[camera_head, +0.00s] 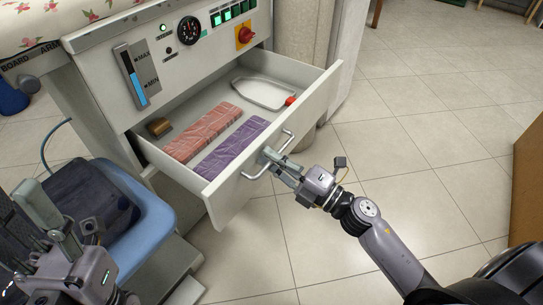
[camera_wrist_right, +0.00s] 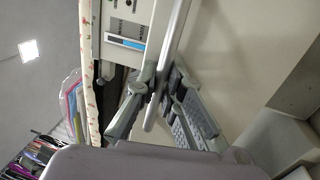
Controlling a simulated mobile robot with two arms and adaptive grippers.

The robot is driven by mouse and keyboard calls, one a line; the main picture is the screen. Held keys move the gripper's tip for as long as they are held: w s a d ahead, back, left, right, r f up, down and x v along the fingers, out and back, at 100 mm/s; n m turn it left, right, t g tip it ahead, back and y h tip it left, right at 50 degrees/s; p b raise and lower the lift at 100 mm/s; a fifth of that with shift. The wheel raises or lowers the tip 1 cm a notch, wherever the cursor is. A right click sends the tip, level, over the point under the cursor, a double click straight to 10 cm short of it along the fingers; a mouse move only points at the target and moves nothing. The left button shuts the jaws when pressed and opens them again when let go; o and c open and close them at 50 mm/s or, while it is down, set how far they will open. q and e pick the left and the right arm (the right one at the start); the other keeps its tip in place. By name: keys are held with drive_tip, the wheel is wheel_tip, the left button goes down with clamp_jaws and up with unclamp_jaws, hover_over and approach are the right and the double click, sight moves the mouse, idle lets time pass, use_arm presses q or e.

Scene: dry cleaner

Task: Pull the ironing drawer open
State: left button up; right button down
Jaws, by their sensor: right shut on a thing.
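The ironing drawer (camera_head: 232,196) stands pulled out from the white cabinet in the head view. Its front carries a metal bar handle (camera_head: 252,176). In the right wrist view the handle bar (camera_wrist_right: 172,60) passes between the fingers of my right gripper (camera_wrist_right: 158,92).
The control panel (camera_head: 188,31) with a gauge and red knob is above the drawer. Tiled floor (camera_head: 410,130) is clear to the right. A brown wooden edge (camera_head: 528,180) is at far right.

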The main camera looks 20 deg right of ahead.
drive_tip(key=c, duration=2)
unclamp_jaws()
drive_tip(key=shift+o, duration=0.2)
drive_tip(key=v, duration=1.2)
